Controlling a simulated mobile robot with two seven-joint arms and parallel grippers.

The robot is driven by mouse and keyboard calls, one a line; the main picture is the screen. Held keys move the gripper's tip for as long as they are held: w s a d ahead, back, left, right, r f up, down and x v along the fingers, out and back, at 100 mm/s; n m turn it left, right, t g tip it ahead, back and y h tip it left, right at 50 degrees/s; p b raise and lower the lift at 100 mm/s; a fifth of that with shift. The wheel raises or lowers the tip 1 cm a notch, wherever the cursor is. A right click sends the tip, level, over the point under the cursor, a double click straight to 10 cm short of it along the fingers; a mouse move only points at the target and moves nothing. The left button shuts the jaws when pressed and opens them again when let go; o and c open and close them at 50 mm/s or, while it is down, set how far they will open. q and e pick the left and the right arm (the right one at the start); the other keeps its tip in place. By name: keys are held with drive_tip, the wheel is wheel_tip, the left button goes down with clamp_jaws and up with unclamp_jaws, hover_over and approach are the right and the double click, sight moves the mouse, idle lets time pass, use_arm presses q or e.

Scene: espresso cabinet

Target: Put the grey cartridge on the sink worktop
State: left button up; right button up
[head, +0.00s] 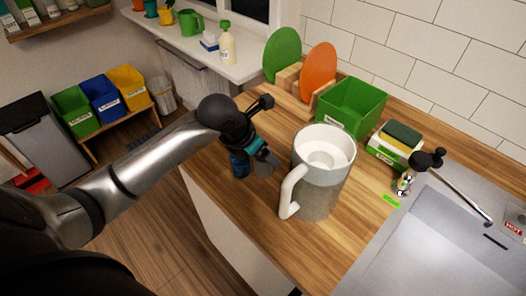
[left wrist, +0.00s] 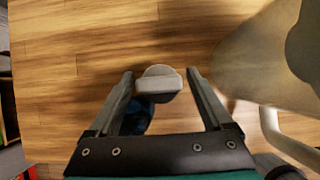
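A small light-grey piece (left wrist: 160,82), apparently the grey cartridge, is between the fingertips of my left gripper (left wrist: 160,78) in the left wrist view. A narrow gap seems to show on each side of it, so the fingers look open around or just above it. A dark blue object (left wrist: 138,115) sits beside it, partly hidden by a finger; it also shows in the head view (head: 239,165). In the head view my left gripper (head: 263,166) points down at the wooden sink worktop (head: 230,195), and the cartridge cannot be made out clearly. My right gripper is not in view.
A large white-and-grey mug (head: 318,190) stands close right of my left gripper, handle towards it. Behind are a green bin (head: 352,106), green and orange discs (head: 318,70) and a sponge box (head: 388,150). The sink (head: 450,235) is at right. The worktop's front edge is near.

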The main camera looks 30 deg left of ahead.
use_arm(q)
drive_tip(key=shift+r, duration=0.15)
drive_tip(key=shift+r, duration=0.25)
drive_tip(key=p+v, duration=0.1)
drive_tip(key=v, duration=1)
drive_tip(key=shift+s+a+r, duration=0.1)
drive_tip(key=shift+s+r, duration=0.1)
drive_tip(key=shift+s, duration=0.05)
